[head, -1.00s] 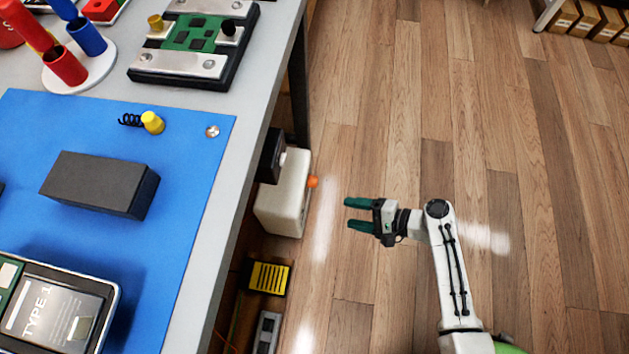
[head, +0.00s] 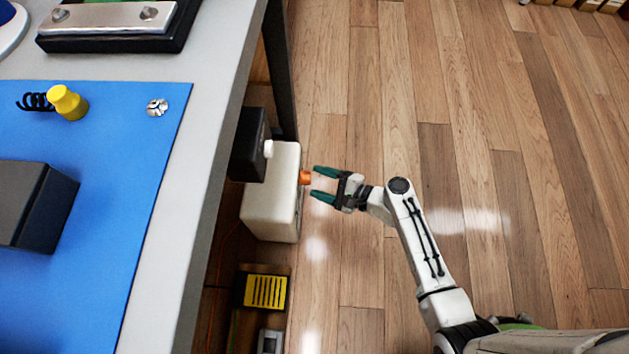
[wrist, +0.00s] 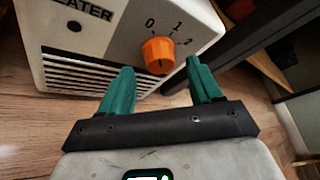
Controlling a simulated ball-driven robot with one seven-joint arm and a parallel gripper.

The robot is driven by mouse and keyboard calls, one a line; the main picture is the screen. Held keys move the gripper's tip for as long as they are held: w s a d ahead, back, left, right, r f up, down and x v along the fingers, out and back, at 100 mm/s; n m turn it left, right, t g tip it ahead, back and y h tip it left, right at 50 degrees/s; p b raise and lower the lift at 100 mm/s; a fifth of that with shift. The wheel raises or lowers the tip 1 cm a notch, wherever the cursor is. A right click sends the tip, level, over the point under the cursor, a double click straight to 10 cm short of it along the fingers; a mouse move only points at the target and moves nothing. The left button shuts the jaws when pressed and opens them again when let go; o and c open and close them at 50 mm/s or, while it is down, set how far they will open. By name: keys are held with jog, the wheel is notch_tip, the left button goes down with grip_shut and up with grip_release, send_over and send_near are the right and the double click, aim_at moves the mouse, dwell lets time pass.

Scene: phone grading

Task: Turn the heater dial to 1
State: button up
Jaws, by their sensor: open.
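The heater (head: 272,205) is a cream box on the floor under the table's edge; its front also shows in the wrist view (wrist: 85,50). Its orange dial (head: 305,177) sticks out toward my gripper. In the wrist view the dial (wrist: 158,54) sits below the marks 0, 1 and 2; its pointer setting is hard to make out. My gripper (head: 319,183) is open, with green fingers pointing at the dial. In the wrist view the fingertips (wrist: 160,72) lie on either side of and just short of the dial, with nothing between them.
The table (head: 205,150) with its blue mat (head: 120,200) overhangs on the left. A black box with a white knob (head: 250,145) is beside the heater. A yellow-and-black unit (head: 263,290) lies nearer. A dark table leg (head: 279,70) stands behind.

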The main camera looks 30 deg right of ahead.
jog(key=shift+b+x, duration=0.3)
jog(key=shift+x, duration=0.85)
jog(key=shift+c, duration=0.4)
jog(key=c, duration=1)
jog(key=shift+o, duration=0.2)
